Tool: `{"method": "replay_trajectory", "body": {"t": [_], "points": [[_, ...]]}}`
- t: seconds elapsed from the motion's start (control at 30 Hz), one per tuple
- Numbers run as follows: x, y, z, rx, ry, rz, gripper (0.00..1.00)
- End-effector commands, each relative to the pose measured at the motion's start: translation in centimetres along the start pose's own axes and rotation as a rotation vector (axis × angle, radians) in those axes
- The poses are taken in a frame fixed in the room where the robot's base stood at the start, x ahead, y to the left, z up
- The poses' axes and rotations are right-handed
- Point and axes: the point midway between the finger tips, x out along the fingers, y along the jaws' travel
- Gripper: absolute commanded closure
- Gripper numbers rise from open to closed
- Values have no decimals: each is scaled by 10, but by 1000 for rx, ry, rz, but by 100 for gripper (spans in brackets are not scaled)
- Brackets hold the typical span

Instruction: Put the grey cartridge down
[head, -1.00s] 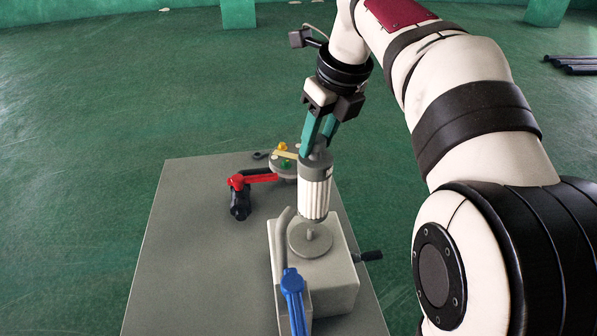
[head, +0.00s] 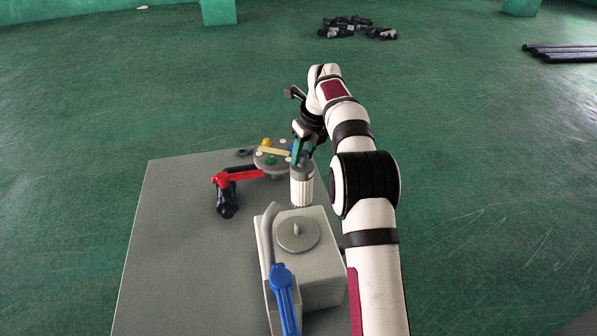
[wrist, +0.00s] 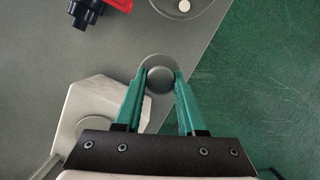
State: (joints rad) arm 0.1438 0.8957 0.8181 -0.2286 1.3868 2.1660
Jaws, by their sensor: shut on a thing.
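The grey cartridge (head: 301,188) has a ribbed pale body and a darker grey cap. It is upright in my gripper (head: 303,154), whose green fingers are shut on its top. It is behind the pale box (head: 318,262), near the table's right edge. I cannot tell whether its base touches the table. In the wrist view my gripper (wrist: 160,76) holds the round cap of the cartridge (wrist: 159,80) between the fingertips, and its body is mostly hidden below.
A red-armed black fitting (head: 228,199) and a round disc with coloured knobs (head: 270,160) stand farther back. The grey table (head: 180,250) is clear at left.

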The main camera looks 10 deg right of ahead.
Motion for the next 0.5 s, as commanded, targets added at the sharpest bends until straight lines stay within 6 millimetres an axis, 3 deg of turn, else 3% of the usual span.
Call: {"method": "replay_trajectory", "body": {"t": [0.1, 0.3, 0.5], "points": [[12, 6, 6, 0, 0, 0, 100], [46, 7, -4, 1, 0, 0, 100], [48, 7, -4, 1, -1, -1, 100]]}}
